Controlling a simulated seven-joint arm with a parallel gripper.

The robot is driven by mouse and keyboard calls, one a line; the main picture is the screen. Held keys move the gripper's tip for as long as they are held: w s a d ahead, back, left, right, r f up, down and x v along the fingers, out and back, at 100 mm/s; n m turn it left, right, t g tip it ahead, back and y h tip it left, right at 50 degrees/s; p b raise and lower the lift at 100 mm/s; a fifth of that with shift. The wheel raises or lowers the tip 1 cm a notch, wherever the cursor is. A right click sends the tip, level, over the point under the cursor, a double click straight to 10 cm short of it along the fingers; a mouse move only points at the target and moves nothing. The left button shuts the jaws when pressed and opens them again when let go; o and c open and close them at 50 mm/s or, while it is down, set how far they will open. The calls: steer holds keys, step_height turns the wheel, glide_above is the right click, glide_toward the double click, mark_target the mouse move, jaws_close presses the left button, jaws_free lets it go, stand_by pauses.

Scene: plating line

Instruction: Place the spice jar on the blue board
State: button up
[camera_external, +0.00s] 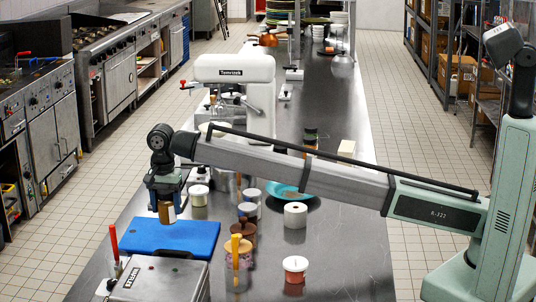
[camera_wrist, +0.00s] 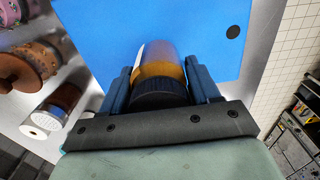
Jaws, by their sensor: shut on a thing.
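The spice jar (camera_external: 166,212) is an amber jar with a white label patch and a dark lid. My gripper (camera_external: 165,196) is shut on it and holds it roughly upright at the back left of the blue board (camera_external: 178,237). In the wrist view the jar (camera_wrist: 160,67) sits between the two blue-grey fingers of my gripper (camera_wrist: 161,80), dark lid towards the camera, with the blue board (camera_wrist: 100,25) beyond it. The jar's base overlaps the board's far edge in the external view. Whether it touches the board cannot be told.
Several jars stand right of the board, including a brown-lidded one (camera_external: 242,231) and one with a yellow handle (camera_external: 235,262). A white mixer (camera_external: 235,70) stands behind.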

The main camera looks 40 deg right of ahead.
mark_target(167, 215)
steer(key=shift+f, duration=1.9)
steer(key=shift+f, duration=0.15)
steer(key=o, duration=1.2)
step_height(167, 215, up, 12)
steer(key=shift+r, duration=0.15)
